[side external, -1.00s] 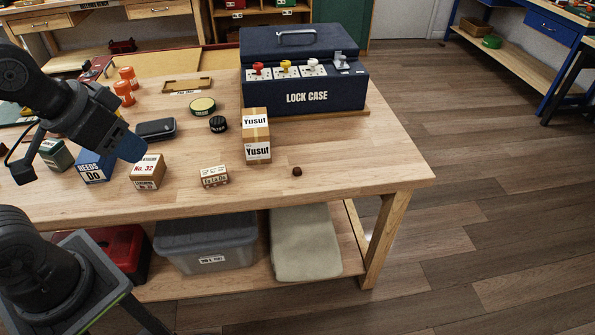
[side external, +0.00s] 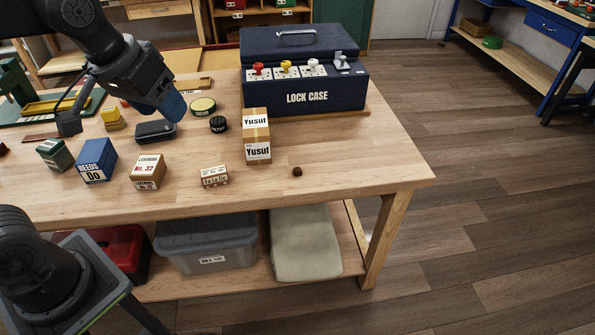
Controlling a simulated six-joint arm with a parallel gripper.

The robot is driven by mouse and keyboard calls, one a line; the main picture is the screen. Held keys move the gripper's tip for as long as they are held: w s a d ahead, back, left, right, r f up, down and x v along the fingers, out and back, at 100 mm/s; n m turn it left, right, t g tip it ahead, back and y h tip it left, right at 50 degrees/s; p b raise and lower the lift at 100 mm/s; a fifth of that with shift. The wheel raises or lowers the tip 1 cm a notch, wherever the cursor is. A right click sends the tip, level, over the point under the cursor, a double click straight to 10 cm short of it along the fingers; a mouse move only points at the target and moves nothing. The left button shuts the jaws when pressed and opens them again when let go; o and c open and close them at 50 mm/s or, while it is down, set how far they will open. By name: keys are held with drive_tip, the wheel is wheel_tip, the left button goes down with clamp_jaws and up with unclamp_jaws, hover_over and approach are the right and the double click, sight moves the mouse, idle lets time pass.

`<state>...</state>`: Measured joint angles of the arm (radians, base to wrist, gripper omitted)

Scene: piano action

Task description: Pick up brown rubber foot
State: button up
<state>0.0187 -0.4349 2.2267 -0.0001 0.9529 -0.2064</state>
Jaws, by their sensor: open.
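The brown rubber foot (side external: 297,171) is a small dark brown round piece. It sits alone on the wooden table near the front right corner, to the right of the Yusuf box. My gripper (side external: 172,108) is above the table at the left, over the area by the black case, well left of and behind the foot. Its blue end faces down and to the right. The fingertips are small and partly hidden in this view. Nothing shows held in it.
The tall Yusuf box (side external: 257,137) stands left of the foot, with the lock case (side external: 306,88) behind. A small labelled box (side external: 214,176), a No. 32 box (side external: 148,173), a blue Reeds box (side external: 97,161) and a black case (side external: 156,131) lie left. The table (side external: 370,165) is clear around the foot.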

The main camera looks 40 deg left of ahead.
drive_tip(key=w+n+g, duration=0.1)
drive_tip(key=w+n, duration=0.1)
drive_tip(key=w, duration=0.5)
drive_tip(key=n+g, duration=0.4)
drive_tip(key=n, duration=0.3)
hover_over(298, 169)
wheel_tip(298, 169, down, 19)
wheel_tip(298, 169, down, 14)
drive_tip(key=shift+a+r, duration=0.1)
drive_tip(key=shift+r, duration=0.1)
drive_tip(key=shift+c, duration=0.3)
drive_tip(key=c, duration=0.9)
drive_tip(key=shift+r, duration=0.1)
clamp_jaws()
